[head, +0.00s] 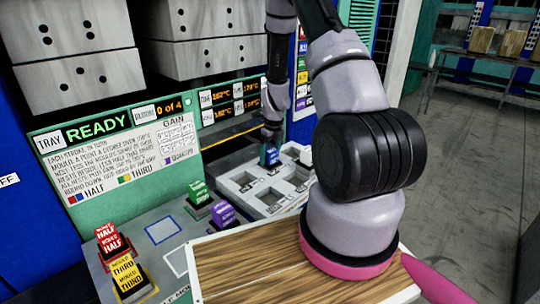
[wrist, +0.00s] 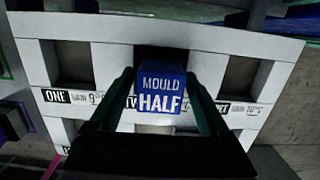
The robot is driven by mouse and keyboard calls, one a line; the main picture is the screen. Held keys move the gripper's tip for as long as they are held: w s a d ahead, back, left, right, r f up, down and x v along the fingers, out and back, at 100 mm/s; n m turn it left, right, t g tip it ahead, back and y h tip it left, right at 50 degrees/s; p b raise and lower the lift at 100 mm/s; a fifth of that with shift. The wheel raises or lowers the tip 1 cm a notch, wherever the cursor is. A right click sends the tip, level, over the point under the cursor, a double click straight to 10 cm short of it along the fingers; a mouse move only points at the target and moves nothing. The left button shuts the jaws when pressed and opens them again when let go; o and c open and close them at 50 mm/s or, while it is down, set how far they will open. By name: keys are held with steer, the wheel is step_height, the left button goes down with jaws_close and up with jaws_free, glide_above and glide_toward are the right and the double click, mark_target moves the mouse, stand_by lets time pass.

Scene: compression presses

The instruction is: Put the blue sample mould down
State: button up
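The blue sample mould (head: 269,156), lettered "MOULD HALF" in the wrist view (wrist: 161,92), is between the two fingers of my gripper (wrist: 160,88). The fingers lie along both its sides and look shut on it. In the head view my gripper (head: 271,138) points down with the mould over the far part of a pale tray (head: 262,199) with square openings. The tray's frame also shows in the wrist view (wrist: 85,28), with open pockets left and right of the mould. The mould hides what is under it, so I cannot tell whether it touches the tray.
Green (head: 198,192) and purple (head: 224,214) blocks stand left of the tray. Red (head: 110,241) and yellow (head: 126,273) blocks stand at front left. A green panel (head: 117,150) reads "READY" and "0 of 4". Grey press blocks (head: 208,40) hang above. A wooden top (head: 240,265) lies in front.

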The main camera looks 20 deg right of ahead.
steer(key=shift+r, duration=0.1)
steer(key=s+a+r+n+t+y, duration=0.15)
steer(key=r+n, duration=0.25)
steer(key=r, duration=0.8)
steer(key=s+a+r+n+h, duration=0.1)
steer(key=s+a+r+n, duration=0.15)
steer(key=r, duration=1.05)
steer(key=s+a+r+n+t, duration=0.2)
steer(key=s+r+n, duration=0.6)
steer(key=s+n, duration=0.2)
steer(key=s+a+r+n+t, duration=0.2)
steer(key=s+r+n, duration=0.7)
steer(key=s+n, duration=0.1)
steer(key=shift+s+a+r+n+y, duration=0.2)
steer(key=shift+s+a+n+y, duration=0.15)
steer(key=shift+s+n+y, duration=0.15)
steer(key=shift+w+t, duration=0.15)
steer(key=shift+t, duration=0.1)
